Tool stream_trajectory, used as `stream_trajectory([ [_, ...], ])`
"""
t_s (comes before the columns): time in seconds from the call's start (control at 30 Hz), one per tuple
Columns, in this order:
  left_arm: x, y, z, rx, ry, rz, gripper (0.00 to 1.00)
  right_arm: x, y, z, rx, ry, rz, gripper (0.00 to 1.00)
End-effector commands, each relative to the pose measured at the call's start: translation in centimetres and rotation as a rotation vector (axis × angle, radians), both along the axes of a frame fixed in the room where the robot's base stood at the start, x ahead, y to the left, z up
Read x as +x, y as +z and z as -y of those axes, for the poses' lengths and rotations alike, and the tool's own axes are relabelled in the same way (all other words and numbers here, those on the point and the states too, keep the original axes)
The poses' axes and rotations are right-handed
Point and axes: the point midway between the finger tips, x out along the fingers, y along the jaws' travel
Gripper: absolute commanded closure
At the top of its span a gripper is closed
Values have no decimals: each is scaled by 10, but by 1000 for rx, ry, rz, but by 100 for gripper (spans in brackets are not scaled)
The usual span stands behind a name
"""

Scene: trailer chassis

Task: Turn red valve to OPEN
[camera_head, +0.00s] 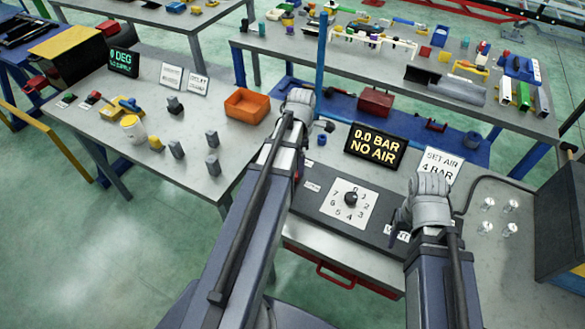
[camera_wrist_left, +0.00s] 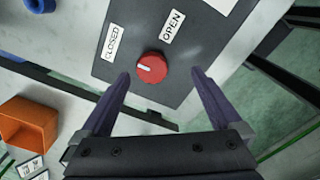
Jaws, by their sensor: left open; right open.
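The red valve (camera_wrist_left: 151,68) is a round knob with a short white mark, set on a dark panel (camera_wrist_left: 112,72). The mark points left, toward the side of the CLOSED label (camera_wrist_left: 111,42). The OPEN label (camera_wrist_left: 173,27) is above the knob and to its right. My left gripper (camera_wrist_left: 158,73) is open, with one finger on each side of the knob in the left wrist view; contact cannot be told. In the head view my left arm hides most of the valve. My right gripper (camera_head: 400,216) is open above the right part of the panel.
A display (camera_head: 375,145) reads 0.0 BAR NO AIR. A numbered dial (camera_head: 350,198) sits between my arms, and a SET AIR 4 BAR sign (camera_head: 441,164) stands behind my right gripper. An orange bin (camera_head: 246,106) is on the left table. Small fittings stand at right.

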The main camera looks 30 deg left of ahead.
Motion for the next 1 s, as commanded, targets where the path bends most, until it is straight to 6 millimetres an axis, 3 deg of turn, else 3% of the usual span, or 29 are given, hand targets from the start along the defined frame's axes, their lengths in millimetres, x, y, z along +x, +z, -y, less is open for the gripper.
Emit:
stream_trajectory([
  [0.07, 2, 2, -15, -2, 112, 4, 1, 0, 2, 0, 0, 0, 0, 33],
  [0.2, 2, 3, -26, -5, 208, 6, 1, 0, 3, 0, 0, 0, 0, 33],
  [0.53, 2, -4, -26, -5, 218, 7, 1, 0, -4, 0, 0, 0, 0, 33],
  [1.0, 2, -57, -26, -5, 216, 6, 1, 0, -57, 0, 0, -2, 0, 33],
])
